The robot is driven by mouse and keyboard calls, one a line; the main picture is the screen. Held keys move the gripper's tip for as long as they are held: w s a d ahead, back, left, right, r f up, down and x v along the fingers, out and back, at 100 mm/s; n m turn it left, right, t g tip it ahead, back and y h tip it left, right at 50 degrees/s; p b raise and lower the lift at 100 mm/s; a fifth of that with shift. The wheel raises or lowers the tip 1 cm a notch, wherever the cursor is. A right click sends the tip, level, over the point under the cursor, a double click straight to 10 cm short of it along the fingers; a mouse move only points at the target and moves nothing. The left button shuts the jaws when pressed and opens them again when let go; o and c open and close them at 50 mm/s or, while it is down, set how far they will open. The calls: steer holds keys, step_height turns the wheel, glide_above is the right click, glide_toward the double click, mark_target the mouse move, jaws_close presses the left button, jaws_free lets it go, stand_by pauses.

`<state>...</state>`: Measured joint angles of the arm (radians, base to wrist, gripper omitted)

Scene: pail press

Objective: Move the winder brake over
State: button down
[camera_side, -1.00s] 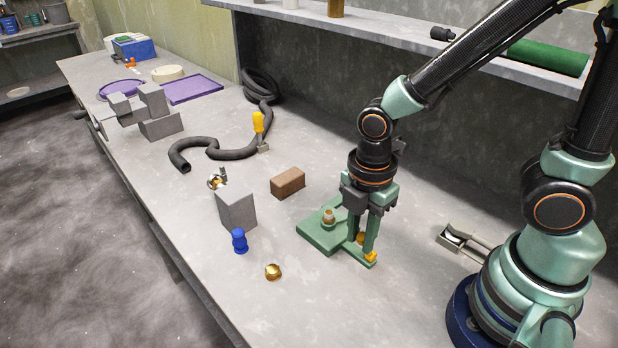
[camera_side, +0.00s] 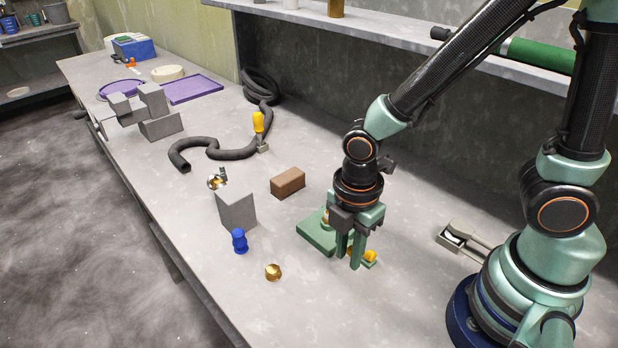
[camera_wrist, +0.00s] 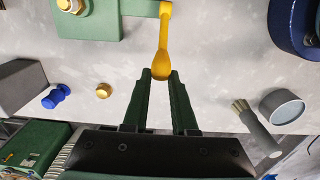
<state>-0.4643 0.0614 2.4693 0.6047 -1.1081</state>
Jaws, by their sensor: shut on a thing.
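The winder brake is a yellow lever (camera_wrist: 163,40) on a green base plate (camera_side: 313,236). In the wrist view the lever runs from the corner of the green base (camera_wrist: 110,22) down to a rounded end. My gripper (camera_wrist: 160,76) is shut on that rounded end, one finger on each side. In the side view my gripper (camera_side: 349,262) points down at the front of the base. A yellow knob (camera_side: 370,255) shows just right of the fingers, and they hide most of the lever.
Left of the base lie a brass cap (camera_side: 272,271), a blue spool-like piece (camera_side: 239,240) and a grey block (camera_side: 236,210). A brown block (camera_side: 288,182) lies behind. The wrist view shows a brush (camera_wrist: 257,128) at right.

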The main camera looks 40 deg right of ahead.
steer(key=shift+a+f, duration=0.1)
stand_by(0.3)
steer(key=shift+a+f, duration=0.65)
steer(key=shift+f, duration=0.2)
steer(key=shift+a+f, duration=0.1)
steer(key=shift+a+f, duration=0.55)
steer(key=shift+f, duration=0.15)
steer(key=c, duration=1.6)
jaws_free()
steer(key=c, duration=1.1)
jaws_free()
steer(key=shift+r, duration=0.1)
